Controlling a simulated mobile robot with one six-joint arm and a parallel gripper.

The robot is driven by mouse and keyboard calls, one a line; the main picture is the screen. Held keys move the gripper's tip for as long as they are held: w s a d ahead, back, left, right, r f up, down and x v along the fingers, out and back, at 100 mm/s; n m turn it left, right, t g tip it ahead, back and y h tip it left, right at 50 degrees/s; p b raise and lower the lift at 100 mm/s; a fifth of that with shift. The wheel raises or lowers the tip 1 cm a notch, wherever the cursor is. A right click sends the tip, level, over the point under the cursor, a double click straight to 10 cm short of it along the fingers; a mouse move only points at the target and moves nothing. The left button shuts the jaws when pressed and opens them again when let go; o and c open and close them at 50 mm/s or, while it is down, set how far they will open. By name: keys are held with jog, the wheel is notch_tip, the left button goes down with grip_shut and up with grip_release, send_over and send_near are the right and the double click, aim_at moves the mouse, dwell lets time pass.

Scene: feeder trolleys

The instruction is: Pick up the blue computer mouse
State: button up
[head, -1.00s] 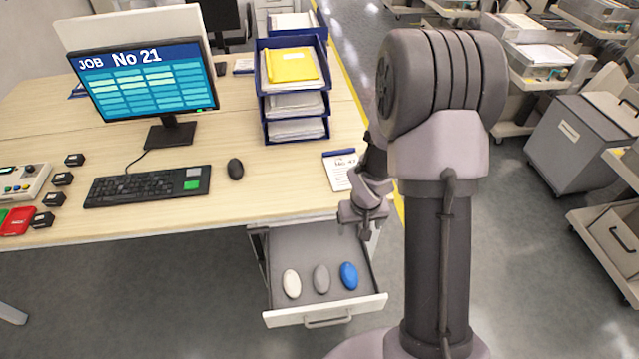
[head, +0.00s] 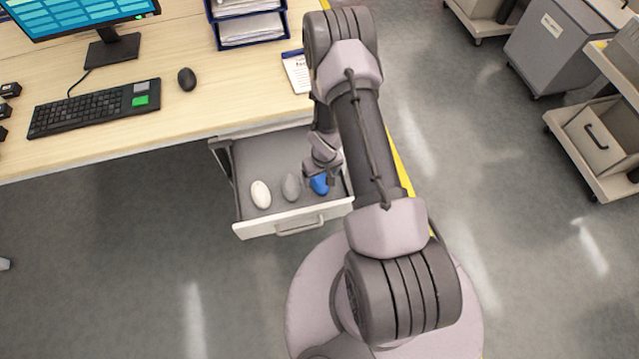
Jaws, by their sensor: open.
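The blue computer mouse (head: 320,186) lies in the open drawer (head: 293,223), at the right end of a row of three mice. A grey mouse (head: 292,187) is in the middle of the row and a white mouse (head: 261,194) is at the left. My gripper (head: 319,178) is open, over the right part of the drawer, at the blue mouse. It hides the far part of the blue mouse. I cannot tell whether the fingers touch it.
The desk (head: 200,115) stands above and behind the drawer. It holds a keyboard (head: 85,110), a black mouse (head: 187,79), a monitor (head: 75,15), blue trays (head: 250,30) and a notepad (head: 297,72). A grey bin (head: 550,50) and a trolley (head: 600,145) stand right. The floor in front is clear.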

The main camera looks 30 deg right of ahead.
aim_at(320, 179)
jog(key=f+b, duration=0.1)
jog(key=f, duration=0.2)
jog(key=shift+w+f, duration=0.15)
jog(key=shift+w, duration=0.05)
jog(key=shift+r, duration=0.2)
jog(key=shift+c, duration=0.2)
jog(key=c, duration=1.5)
jog(key=shift+o, duration=0.2)
